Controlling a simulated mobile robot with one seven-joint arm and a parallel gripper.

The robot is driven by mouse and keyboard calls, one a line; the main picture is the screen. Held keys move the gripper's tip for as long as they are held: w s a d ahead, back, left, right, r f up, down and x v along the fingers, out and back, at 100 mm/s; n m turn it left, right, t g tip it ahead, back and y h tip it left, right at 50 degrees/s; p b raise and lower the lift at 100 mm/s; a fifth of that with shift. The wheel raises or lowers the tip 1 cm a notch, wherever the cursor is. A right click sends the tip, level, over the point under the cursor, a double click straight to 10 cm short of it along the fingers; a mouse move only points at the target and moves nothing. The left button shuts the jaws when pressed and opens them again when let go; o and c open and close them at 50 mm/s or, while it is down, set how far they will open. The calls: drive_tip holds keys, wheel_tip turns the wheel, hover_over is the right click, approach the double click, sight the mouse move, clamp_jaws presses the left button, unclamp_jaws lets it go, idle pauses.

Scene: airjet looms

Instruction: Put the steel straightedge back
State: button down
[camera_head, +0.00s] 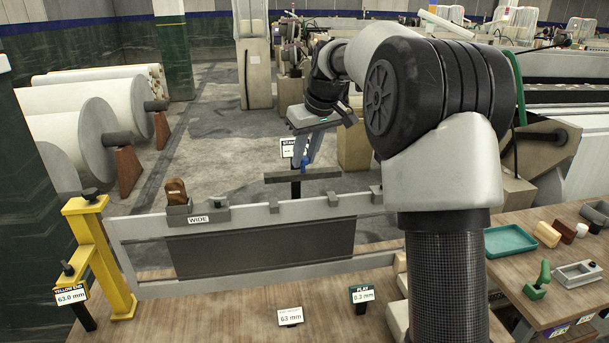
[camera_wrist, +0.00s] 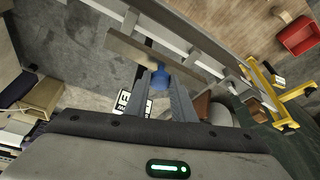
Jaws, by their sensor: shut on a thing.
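The steel straightedge (camera_head: 285,178) is a narrow grey bar with a blue grip (camera_head: 307,171). My gripper (camera_head: 307,160) is shut on the blue grip and holds the bar nearly level, in the air just beyond the long grey frame. In the wrist view the blue grip (camera_wrist: 154,77) sits between my fingertips (camera_wrist: 157,80), and the bar (camera_wrist: 125,47) extends to the upper left. A sign beginning "STAN" (camera_head: 288,148) stands behind my fingers, partly hidden; a dark post shows below the bar. I cannot tell whether the bar touches anything.
The grey frame (camera_head: 270,213) with a dark panel and a WIDE block (camera_head: 190,213) spans the wooden table (camera_head: 210,312). A yellow end post (camera_head: 105,260) stands at left. Gauge signs stand in front. A green tray (camera_head: 509,241) lies at right. Open floor lies behind the frame.

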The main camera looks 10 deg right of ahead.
sight(305, 173)
drive_tip(key=shift+f, duration=2.9)
drive_tip(key=shift+f, duration=0.2)
drive_tip(key=c, duration=1.5)
unclamp_jaws()
drive_tip(key=shift+f, duration=0.1)
drive_tip(key=v, duration=1.1)
drive_tip(key=a+v, duration=0.1)
drive_tip(key=v, duration=0.5)
drive_tip(key=shift+d+r, duration=0.1)
drive_tip(key=shift+r, duration=0.3)
